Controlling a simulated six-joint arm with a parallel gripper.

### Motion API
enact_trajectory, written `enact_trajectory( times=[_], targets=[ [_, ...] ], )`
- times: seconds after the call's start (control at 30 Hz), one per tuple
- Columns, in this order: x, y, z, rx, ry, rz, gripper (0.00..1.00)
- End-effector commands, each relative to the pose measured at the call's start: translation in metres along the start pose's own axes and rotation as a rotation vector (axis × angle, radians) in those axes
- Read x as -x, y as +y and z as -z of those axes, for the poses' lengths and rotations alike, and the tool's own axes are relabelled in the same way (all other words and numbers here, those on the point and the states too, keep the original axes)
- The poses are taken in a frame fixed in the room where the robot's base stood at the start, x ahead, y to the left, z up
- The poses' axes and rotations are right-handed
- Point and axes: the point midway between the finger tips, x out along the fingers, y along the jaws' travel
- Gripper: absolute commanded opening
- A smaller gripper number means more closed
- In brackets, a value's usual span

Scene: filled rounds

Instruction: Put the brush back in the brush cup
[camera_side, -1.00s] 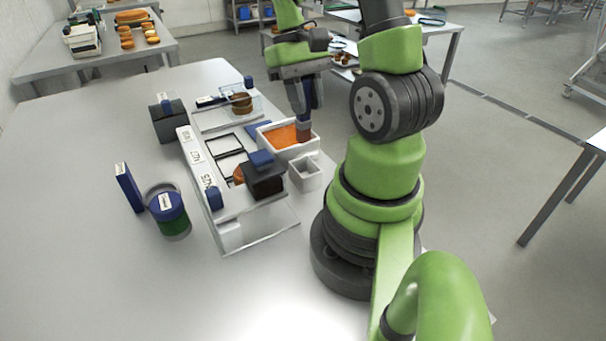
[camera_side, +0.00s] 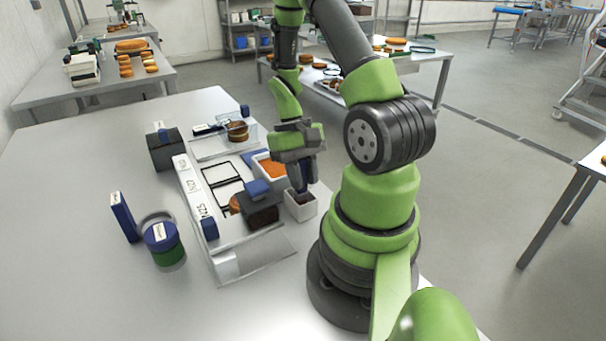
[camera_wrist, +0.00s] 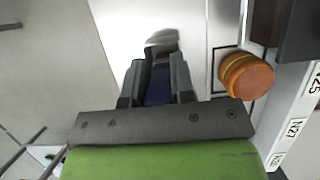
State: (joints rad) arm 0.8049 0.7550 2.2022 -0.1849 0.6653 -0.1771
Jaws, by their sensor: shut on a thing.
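The brush cup (camera_side: 301,211) is a small white square cup at the right edge of the work set-up, beside the orange-filled tray. My gripper (camera_side: 304,172) is directly above it, pointing down, shut on the brush. The brush's blue handle (camera_wrist: 158,86) shows between the fingers in the wrist view. Its lower end (camera_side: 302,196) is at the cup's mouth and seems to reach inside; how deep I cannot tell. The fingers hide most of the brush.
The white tray with orange filling (camera_side: 271,169) stands behind the cup. A dark block with a blue knob (camera_side: 261,207) is close on its left. A brown round (camera_wrist: 246,76) lies nearby.

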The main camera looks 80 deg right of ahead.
Motion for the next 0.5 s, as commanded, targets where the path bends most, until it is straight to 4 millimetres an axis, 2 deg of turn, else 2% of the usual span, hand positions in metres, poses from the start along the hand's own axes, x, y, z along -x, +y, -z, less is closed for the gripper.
enact_trajectory(
  times=[0.13,0.17,0.23,0.27,0.5],
  targets=[
    [-0.0029,0.0000,0.0013,0.001,0.000,0.000,0.00],
    [-0.0024,0.0000,0.0012,0.001,0.001,0.000,0.30],
    [-0.0023,0.0000,0.0012,0.001,0.001,0.000,0.46],
    [-0.0022,0.0000,0.0012,0.001,0.001,0.000,0.49],
    [-0.0019,0.0000,0.0010,0.001,0.000,0.000,0.49]
  ],
)
